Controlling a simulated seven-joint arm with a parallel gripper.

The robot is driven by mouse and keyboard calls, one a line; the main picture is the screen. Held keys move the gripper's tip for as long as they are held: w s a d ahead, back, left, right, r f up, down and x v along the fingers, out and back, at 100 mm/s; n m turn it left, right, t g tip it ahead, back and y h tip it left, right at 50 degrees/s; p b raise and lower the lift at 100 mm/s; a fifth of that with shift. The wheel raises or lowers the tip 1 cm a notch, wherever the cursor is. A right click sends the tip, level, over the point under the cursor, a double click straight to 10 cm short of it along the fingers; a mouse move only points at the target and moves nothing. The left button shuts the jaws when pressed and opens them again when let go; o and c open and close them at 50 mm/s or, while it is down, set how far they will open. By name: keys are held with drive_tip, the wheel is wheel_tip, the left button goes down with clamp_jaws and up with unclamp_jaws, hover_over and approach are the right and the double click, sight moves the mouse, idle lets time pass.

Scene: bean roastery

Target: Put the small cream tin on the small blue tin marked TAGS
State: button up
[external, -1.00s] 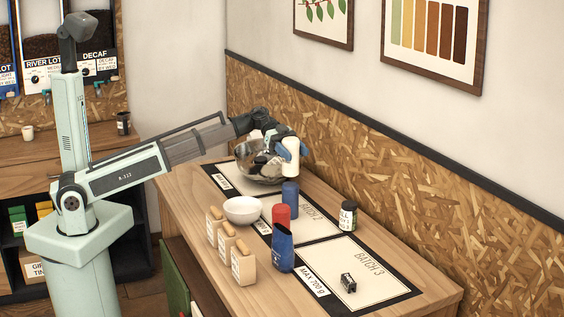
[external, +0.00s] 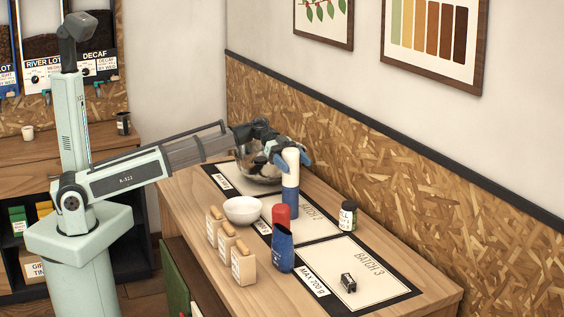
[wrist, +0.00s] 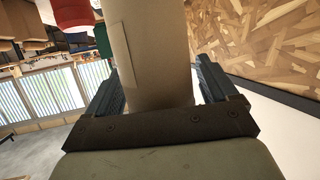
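The small cream tin (external: 291,172) is upright between the fingers of my gripper (external: 291,160). It also fills the middle of the wrist view (wrist: 158,60), with a finger close against each side. My gripper is shut on it. A small blue tin (external: 290,205) stands upright on the table mat directly below the cream tin. The cream tin's lower end meets the blue tin's top in the picture; I cannot tell whether they touch. No TAGS marking is readable on the blue tin from here.
A red tin (external: 281,216) and a dark blue slant-topped container (external: 281,250) stand in front. A white bowl (external: 242,211) and several tan blocks are left; a metal bowl (external: 250,172) is behind. A dark jar (external: 348,217) and small black item (external: 348,284) are right.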

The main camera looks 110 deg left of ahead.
drive_tip(key=shift+o, duration=0.3)
drive_tip(key=shift+r, duration=0.1)
drive_tip(key=shift+s+a+r, duration=0.1)
drive_tip(key=shift+s+a, duration=0.05)
drive_tip(key=shift+s, duration=0.05)
drive_tip(key=v, duration=1.1)
drive_tip(key=shift+s, duration=0.25)
